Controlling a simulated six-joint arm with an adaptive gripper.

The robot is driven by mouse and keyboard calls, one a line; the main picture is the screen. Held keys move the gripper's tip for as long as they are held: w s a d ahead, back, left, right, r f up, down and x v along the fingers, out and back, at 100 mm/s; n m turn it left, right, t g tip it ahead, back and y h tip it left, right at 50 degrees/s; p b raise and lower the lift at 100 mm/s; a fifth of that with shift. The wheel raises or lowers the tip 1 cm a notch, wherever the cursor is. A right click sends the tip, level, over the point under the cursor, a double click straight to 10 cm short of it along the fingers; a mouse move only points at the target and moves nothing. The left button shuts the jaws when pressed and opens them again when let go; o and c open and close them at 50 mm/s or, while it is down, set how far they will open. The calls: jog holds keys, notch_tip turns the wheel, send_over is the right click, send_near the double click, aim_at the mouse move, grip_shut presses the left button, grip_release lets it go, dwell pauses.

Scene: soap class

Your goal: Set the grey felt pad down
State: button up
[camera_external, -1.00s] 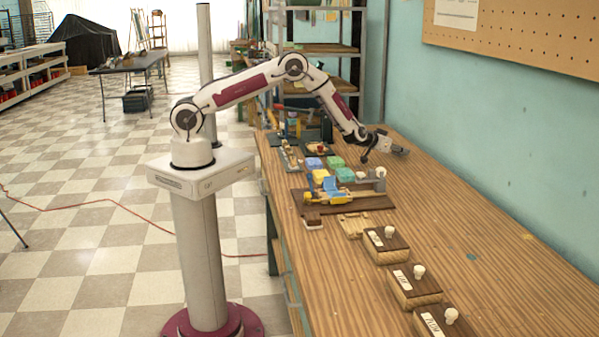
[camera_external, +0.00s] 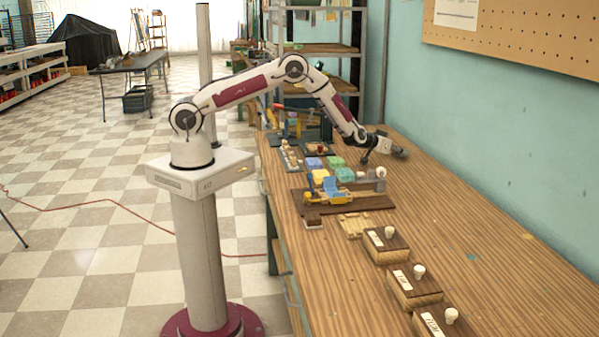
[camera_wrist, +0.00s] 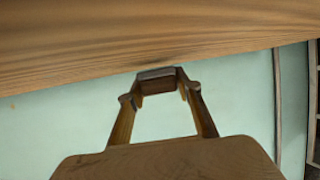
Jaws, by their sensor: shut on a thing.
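My gripper (camera_external: 402,153) is low over the far right side of the wooden bench, near the teal wall. In the wrist view, its two fingers (camera_wrist: 158,84) close on a thin, dark grey-brown piece, which I take to be the grey felt pad (camera_wrist: 157,75). The pad is seen edge-on between the fingertips, close to the bench surface. I cannot tell whether it touches the wood. In the external view the pad is too small to make out.
The wooden bench (camera_external: 470,215) is mostly bare around and right of my gripper. A dark board (camera_external: 375,203) with a yellow and blue fixture, coloured blocks (camera_external: 345,174) and several knobbed wooden boxes (camera_external: 413,285) stand left and nearer. The wall (camera_external: 500,130) is close behind.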

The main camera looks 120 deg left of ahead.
jog(key=o, duration=1.1)
jog(key=shift+s+d+f, duration=0.15)
jog(key=shift+s+f, duration=0.05)
jog(key=shift+f, duration=0.45)
jog(key=shift+r, duration=0.5)
jog(key=shift+r+v, duration=0.15)
jog(key=shift+v, duration=0.75)
jog(key=shift+r+v, duration=0.15)
jog(key=shift+v, duration=4.8)
jog(key=shift+w+r, duration=0.2)
jog(key=shift+w, duration=0.05)
